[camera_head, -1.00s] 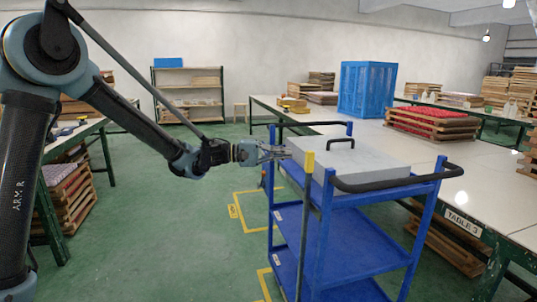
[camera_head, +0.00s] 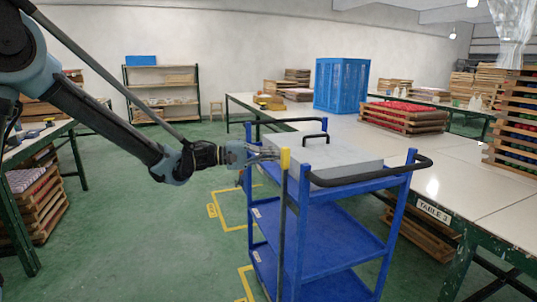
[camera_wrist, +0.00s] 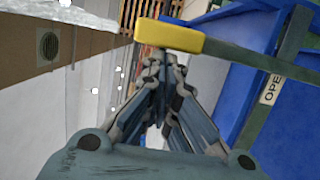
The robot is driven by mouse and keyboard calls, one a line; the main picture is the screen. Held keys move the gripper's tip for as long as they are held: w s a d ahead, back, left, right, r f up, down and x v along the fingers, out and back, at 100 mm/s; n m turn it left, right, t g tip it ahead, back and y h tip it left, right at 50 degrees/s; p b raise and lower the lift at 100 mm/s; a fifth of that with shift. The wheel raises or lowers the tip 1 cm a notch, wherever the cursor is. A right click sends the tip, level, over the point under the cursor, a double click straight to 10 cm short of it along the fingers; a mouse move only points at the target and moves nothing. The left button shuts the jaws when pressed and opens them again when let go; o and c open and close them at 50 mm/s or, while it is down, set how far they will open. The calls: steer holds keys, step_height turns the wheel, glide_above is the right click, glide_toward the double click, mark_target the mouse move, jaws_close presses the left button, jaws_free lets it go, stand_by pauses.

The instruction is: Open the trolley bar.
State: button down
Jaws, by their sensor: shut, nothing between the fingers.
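The blue trolley (camera_head: 322,215) stands right of centre in the head view, with a grey box lid and black handle on its top shelf. The trolley bar (camera_head: 283,225) is a dark upright bar with a yellow tip (camera_head: 285,158) at the trolley's near left corner. In the wrist view the bar (camera_wrist: 260,62) runs from its yellow end (camera_wrist: 168,36) toward the right, across the view just beyond the fingertips. My gripper (camera_head: 276,154) is shut and empty, its fingertips close to the yellow tip. It also shows in the wrist view (camera_wrist: 163,62). Whether it touches the bar I cannot tell.
A long white table marked Table 3 (camera_head: 440,185) stands right behind the trolley, with a blue crate (camera_head: 341,85) and stacked trays (camera_head: 403,116) on it. A shelf (camera_head: 162,92) stands at the back wall. Green floor left of the trolley is mostly clear.

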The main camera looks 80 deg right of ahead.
steer(key=shift+s+a, duration=0.6)
steer(key=shift+a, duration=0.35)
steer(key=shift+s+a, duration=0.55)
steer(key=shift+a, duration=0.4)
glide_toward(282, 159)
steer(key=w+d, duration=0.3)
steer(key=shift+w+r, duration=0.1)
steer(key=shift+w, duration=0.1)
steer(key=shift+w, duration=0.1)
